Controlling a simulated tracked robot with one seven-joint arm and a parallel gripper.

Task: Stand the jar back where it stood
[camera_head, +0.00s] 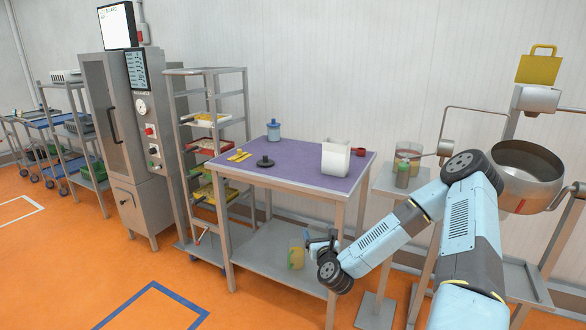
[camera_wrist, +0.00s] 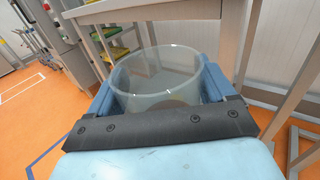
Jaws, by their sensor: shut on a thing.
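A clear, open-topped jar (camera_wrist: 150,85) fills the middle of the wrist view, between the two blue fingers of my gripper (camera_wrist: 157,88). My gripper is shut on it. In the head view the jar (camera_head: 296,258) looks yellowish green, and my gripper (camera_head: 308,241) reaches it from the right. The jar appears upright in front of or over the grey lower shelf (camera_head: 262,262) of the purple-topped table (camera_head: 300,174). I cannot tell whether its base touches the shelf. The fingers hide parts of the jar's sides.
The table top carries a white container (camera_head: 335,158), a blue-lidded jar (camera_head: 274,130), a black knobbed piece (camera_head: 265,162) and a small red cup (camera_head: 360,151). A table leg (camera_head: 335,220) stands close to my gripper. A tray rack (camera_head: 210,150) stands at left.

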